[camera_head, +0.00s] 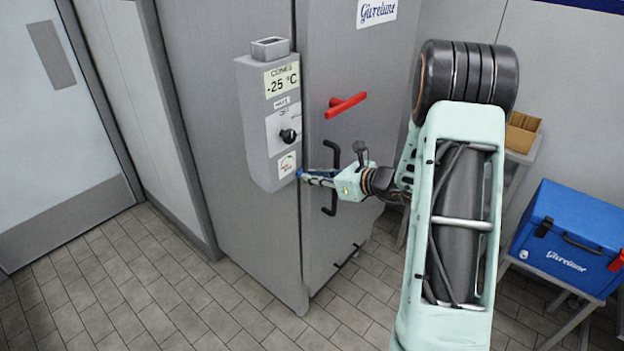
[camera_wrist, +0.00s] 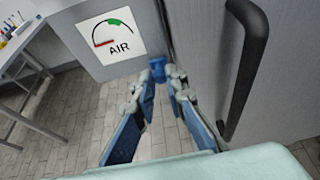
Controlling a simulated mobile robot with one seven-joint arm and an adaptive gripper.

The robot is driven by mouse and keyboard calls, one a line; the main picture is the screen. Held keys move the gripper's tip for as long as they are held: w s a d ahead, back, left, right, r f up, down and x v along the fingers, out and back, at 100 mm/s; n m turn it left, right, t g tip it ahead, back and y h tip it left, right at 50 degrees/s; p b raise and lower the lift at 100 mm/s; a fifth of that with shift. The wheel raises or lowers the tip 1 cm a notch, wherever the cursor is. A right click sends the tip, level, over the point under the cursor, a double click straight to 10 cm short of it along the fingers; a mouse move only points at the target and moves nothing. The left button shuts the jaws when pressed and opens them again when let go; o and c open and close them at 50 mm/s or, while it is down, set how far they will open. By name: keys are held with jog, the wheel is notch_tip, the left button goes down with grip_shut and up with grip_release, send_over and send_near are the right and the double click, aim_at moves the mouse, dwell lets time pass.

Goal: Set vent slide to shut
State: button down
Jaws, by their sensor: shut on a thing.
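A grey control box (camera_head: 262,130) is fixed to the front left of a tall grey cabinet. Its lowest label, the AIR sign (camera_wrist: 111,38), has a curved scale with a green part at the top and a red mark at the lower left; it also shows in the head view (camera_head: 287,165). A small blue knob, seemingly the vent slide (camera_wrist: 157,69), sits at the box's side edge just right of the sign. My gripper (camera_head: 304,176) reaches in from the right and is shut on this knob. The fingertips partly hide it, and its track is not visible.
A black door handle (camera_wrist: 244,65) stands close to the right of my gripper. Above are a black dial (camera_head: 289,136) and a red lever (camera_head: 346,104). A blue cooler (camera_head: 566,235) stands on a rack at right. The tiled floor at left is clear.

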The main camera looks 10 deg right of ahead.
jog(key=c, duration=1.9)
grip_release()
jog(key=shift+w+d, duration=0.1)
jog(key=shift+d, duration=0.15)
jog(key=v, duration=1.2)
jog(key=shift+f, duration=0.1)
